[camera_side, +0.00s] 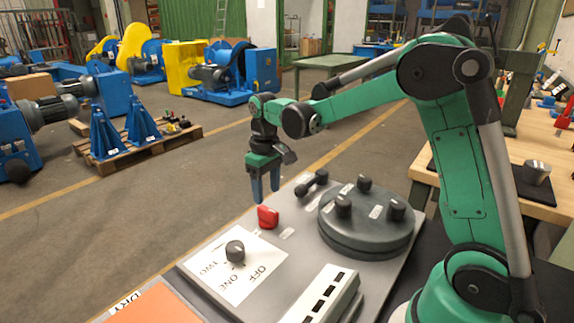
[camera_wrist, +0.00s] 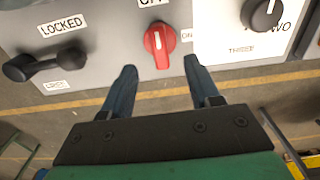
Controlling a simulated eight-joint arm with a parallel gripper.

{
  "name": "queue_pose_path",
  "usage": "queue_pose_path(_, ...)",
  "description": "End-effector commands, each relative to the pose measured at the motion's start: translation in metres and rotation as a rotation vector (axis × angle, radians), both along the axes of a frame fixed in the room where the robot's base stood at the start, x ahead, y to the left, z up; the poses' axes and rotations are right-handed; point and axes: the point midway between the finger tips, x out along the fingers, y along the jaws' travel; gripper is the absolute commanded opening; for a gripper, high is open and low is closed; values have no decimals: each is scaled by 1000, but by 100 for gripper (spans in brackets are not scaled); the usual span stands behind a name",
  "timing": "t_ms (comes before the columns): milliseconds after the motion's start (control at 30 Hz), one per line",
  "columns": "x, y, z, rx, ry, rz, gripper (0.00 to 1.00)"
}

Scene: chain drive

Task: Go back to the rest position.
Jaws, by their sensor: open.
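My gripper (camera_side: 265,189) hangs pointing down above the far edge of the grey control panel (camera_side: 210,268), near the red switch (camera_side: 268,217). In the wrist view its two blue fingers (camera_wrist: 160,80) are spread apart with nothing between them. The red knob (camera_wrist: 157,40) lies just past the fingertips in that view, and the gripper looks clear of it. A black handle (camera_wrist: 45,66) marked LOCKED is to the left in the wrist view. A black dial (camera_side: 235,251) on a white plate reads OFF, ONE and TWO.
A round dark turntable with black knobs (camera_side: 366,220) stands on the panel's right. A white block with dark slots (camera_side: 322,296) and an orange plate marked DRY (camera_side: 155,305) are at the front. A wooden workbench (camera_side: 540,140) is at the right. The air above the panel's left is free.

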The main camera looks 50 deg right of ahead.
Motion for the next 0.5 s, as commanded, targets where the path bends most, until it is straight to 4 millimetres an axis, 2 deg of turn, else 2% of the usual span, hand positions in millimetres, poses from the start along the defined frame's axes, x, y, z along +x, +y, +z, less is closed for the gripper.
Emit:
queue_pose_path(267,-3,3,4,-3,-16,0,55)
queue_pose_path(367,-10,11,16,-12,-64,1,55)
queue_pose_path(500,-31,29,39,-25,-183,0,55)
